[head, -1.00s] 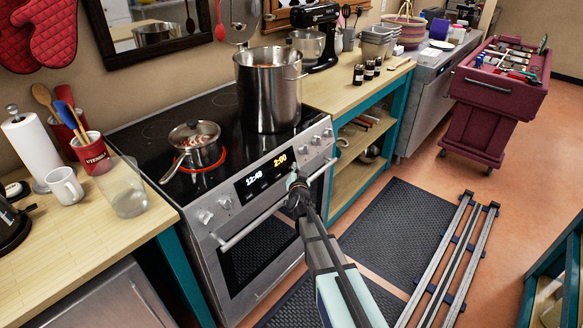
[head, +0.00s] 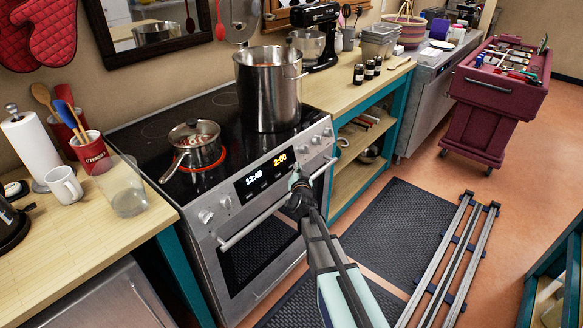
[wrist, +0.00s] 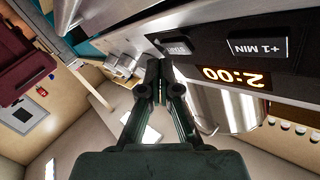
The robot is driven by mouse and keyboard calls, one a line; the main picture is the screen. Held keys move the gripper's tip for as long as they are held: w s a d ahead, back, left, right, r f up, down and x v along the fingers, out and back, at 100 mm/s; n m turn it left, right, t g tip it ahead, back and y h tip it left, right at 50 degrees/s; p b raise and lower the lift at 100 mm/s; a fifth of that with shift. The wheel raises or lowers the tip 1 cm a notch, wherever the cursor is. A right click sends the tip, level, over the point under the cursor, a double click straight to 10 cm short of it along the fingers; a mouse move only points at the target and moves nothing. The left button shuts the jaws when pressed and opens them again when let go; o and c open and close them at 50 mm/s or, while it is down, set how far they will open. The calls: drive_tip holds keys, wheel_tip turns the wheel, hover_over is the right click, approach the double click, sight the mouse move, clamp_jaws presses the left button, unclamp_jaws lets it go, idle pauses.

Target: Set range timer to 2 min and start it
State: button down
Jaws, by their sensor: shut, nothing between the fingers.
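The range (head: 262,205) has a dark front display with a clock on the left and a range timer readout (head: 280,159) of 2:00 in amber. In the wrist view, the picture is upside down; the 2:00 readout (wrist: 233,77) shows beside a +1 MIN button (wrist: 258,47). Another button (wrist: 177,46), whose label seems to read START, lies close to my fingertips. My gripper (wrist: 160,66) is shut and empty, its tips near the panel by that button. Contact cannot be told. In the head view, my gripper (head: 296,184) is just below the readout.
A large steel pot (head: 268,95) and a saucepan (head: 195,150) on a glowing burner stand on the cooktop. The oven handle (head: 250,228) crosses the front below the panel. Knobs (head: 206,216) flank the display. A dark mat (head: 395,230) and rails (head: 450,260) lie on the floor.

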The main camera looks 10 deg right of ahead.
drive_tip(key=s+d+r+b, duration=0.2)
drive_tip(key=s+d+b, duration=0.1)
drive_tip(key=s+b, duration=0.1)
drive_tip(key=shift+s+d, duration=0.15)
drive_tip(key=shift+d, duration=0.25)
drive_tip(key=shift+f, duration=0.1)
idle(0.6)
